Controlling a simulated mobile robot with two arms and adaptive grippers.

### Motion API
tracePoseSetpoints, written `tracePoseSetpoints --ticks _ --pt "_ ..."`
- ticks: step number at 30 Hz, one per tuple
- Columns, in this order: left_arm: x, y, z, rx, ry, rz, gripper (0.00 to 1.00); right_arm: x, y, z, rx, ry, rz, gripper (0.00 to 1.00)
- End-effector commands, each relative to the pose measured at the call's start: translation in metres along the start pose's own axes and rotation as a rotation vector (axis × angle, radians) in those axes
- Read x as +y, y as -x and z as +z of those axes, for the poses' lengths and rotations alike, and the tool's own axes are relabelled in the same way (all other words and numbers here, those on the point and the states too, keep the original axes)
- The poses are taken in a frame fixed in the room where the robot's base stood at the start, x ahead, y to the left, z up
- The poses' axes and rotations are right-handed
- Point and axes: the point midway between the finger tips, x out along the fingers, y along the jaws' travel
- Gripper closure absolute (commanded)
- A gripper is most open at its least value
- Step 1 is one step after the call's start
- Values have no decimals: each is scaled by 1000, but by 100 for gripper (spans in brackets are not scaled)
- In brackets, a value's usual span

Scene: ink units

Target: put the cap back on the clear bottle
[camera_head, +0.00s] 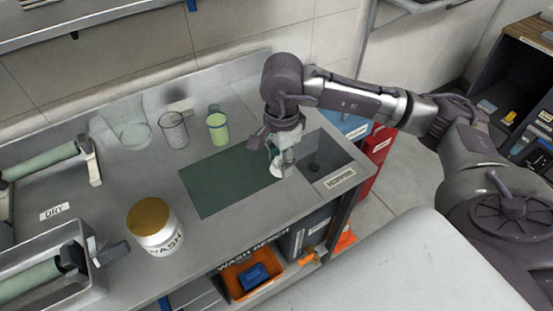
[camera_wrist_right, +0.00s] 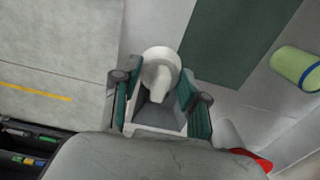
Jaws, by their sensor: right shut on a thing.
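My right gripper (camera_head: 282,165) is above the right end of the bench, beside the sink and at the right edge of the green mat. It is shut on a small white rounded piece (camera_wrist_right: 160,72), which sits between the fingers in the wrist view and also shows below the gripper in the head view (camera_head: 275,168). I cannot tell for sure that it is the cap. Two clear vessels stand at the back of the bench, a wider one (camera_head: 135,133) and a narrower one with a dark rim (camera_head: 173,130). I cannot tell which is the clear bottle. My left gripper is not in view.
A yellow-green cup (camera_head: 218,128) stands behind the green mat (camera_head: 220,185). A white WASH tub (camera_head: 158,238) with a gold lid is at the front. Roller racks (camera_head: 45,275) fill the left. The sink (camera_head: 330,160) is at the right. The mat is otherwise clear.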

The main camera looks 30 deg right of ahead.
Motion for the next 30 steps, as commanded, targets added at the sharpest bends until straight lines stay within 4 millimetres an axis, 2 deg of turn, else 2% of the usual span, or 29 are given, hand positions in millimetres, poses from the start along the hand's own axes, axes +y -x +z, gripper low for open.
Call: tracePoseSetpoints --ticks 5,8,11,21,25,30 --pt "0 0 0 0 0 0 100 0 0 0 0 3 0 70" --pt "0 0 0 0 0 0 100 2 1 3 0 62 -1 70" --pt "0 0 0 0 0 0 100 8 3 10 -1 238 -2 70" --pt "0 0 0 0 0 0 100 44 13 39 0 1199 -4 70" --pt "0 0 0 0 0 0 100 53 14 45 0 1427 -2 70" --pt "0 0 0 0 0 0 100 57 15 47 0 1539 0 70"
